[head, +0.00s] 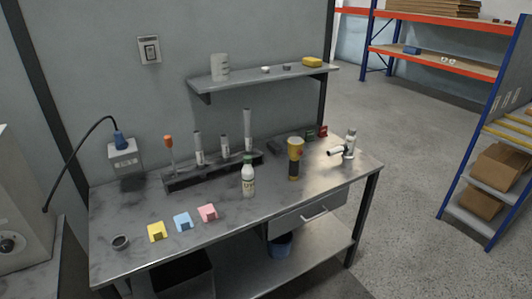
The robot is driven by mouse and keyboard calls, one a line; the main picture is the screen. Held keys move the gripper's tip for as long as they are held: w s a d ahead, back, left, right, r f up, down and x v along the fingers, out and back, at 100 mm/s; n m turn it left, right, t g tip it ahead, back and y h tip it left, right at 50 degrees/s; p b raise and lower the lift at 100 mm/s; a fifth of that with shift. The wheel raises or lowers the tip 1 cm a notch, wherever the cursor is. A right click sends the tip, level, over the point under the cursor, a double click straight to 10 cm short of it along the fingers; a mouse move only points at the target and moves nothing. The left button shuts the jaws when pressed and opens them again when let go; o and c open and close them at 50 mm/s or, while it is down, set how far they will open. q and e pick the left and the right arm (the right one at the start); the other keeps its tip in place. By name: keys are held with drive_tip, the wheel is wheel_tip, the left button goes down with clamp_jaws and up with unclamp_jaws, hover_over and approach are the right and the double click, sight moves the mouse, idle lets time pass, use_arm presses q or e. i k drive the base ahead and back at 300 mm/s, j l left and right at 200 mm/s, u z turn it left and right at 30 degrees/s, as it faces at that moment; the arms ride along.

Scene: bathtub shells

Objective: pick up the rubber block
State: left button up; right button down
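I cannot tell for certain which thing is the rubber block. Three small notched blocks stand in a slanting row near the front left of the metal workbench (130,213): a yellow block (157,232), a light blue block (183,221) and a pink block (208,213). A low dark item (287,142) lies at the back of the bench, its shape hard to make out. Beside it are a small green item (310,135) and a small red item (323,131). Neither of my grippers is in view.
A dark rack (182,184) holds upright tools at the back. A wall shelf (240,83) hangs above.

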sight(272, 145)
drive_tip(key=i+l, duration=0.2)
drive_tip(key=u, duration=2.7)
drive_tip(key=z, duration=2.7)
drive_tip(key=l+u, duration=0.1)
drive_tip(key=u, duration=0.5)
drive_tip(key=i+l+u, duration=0.1)
drive_tip(key=l+u, duration=0.15)
drive_tip(key=i+l+u, duration=0.1)
drive_tip(key=l+u, duration=0.15)
drive_tip(key=l, duration=0.15)
drive_tip(key=l+u, duration=0.25)
drive_tip(key=i+l, duration=0.05)
drive_tip(key=l, duration=0.05)
